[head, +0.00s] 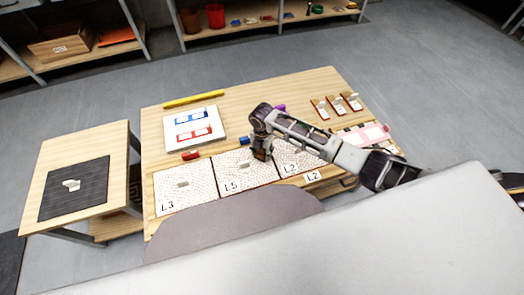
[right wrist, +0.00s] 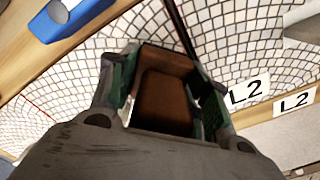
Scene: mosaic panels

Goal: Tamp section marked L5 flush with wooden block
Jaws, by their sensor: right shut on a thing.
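The L5 panel (head: 233,183) is a white mosaic square in the middle of the row at the table's front. A small grey piece lies on it. My right gripper (head: 261,155) is shut on the brown wooden block (right wrist: 165,98), which it holds near the seam between the L5 and L2 panels. The block (head: 260,155) is small in the head view, and I cannot tell whether it touches a panel. The right wrist view shows the L2 panel (right wrist: 245,50) right of a dark seam. My left gripper is not in view.
The L3 panel (head: 170,200) lies left of L5. A white board (head: 180,137) and a yellow bar (head: 194,99) are farther back. A side table (head: 105,150) with a dark mat stands left.

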